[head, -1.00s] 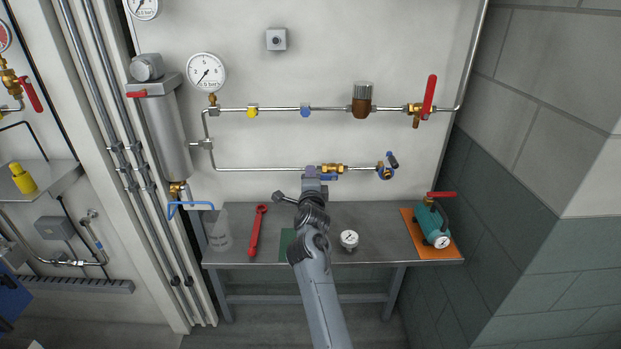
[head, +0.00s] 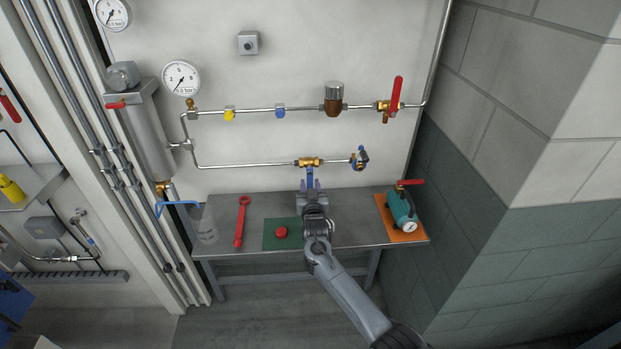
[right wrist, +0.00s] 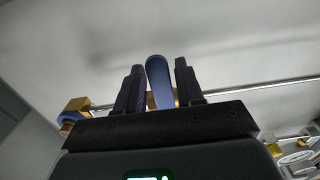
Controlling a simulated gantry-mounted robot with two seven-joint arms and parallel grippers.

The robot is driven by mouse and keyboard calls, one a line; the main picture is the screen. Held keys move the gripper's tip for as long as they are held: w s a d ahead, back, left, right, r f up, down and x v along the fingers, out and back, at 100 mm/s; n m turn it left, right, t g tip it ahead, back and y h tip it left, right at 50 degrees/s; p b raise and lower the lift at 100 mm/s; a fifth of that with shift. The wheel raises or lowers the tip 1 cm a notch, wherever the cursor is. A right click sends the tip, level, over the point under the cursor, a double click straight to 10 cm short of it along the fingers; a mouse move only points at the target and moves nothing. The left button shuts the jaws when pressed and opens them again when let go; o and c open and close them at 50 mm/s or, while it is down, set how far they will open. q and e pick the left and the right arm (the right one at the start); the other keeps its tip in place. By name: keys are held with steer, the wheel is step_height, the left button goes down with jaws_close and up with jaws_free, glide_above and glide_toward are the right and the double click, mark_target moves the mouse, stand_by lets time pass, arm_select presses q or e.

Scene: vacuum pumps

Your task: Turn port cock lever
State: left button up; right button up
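The brass valve (head: 309,162) sits on the lower pipe of the wall panel, and its blue lever (head: 310,178) hangs below it. My right gripper (head: 310,187) is just under the valve, with its fingers up around the lever. In the right wrist view the blue lever (right wrist: 160,80) stands between the two fingers of the gripper (right wrist: 158,88), with a gap on each side. I cannot tell whether either finger touches it. Part of the brass body shows behind the lever. My left gripper is not in view.
A blue-handled fitting (head: 360,158) ends the lower pipe to the right. A red-levered valve (head: 395,95) is on the upper pipe. The bench (head: 350,232) below carries a red wrench (head: 242,222), a red knob (head: 281,232) on a green mat, and a teal pump (head: 402,207).

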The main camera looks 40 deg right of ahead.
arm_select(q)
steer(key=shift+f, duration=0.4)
arm_select(e)
steer(key=shift+o, duration=1.3)
steer(key=shift+a+f, duration=0.1)
steer(key=shift+f, duration=0.05)
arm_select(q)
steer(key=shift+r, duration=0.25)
arm_select(e)
steer(key=shift+a, duration=0.1)
arm_select(q)
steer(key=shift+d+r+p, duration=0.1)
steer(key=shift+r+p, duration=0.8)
steer(key=shift+p, duration=0.2)
arm_select(e)
steer(key=shift+v, duration=0.9)
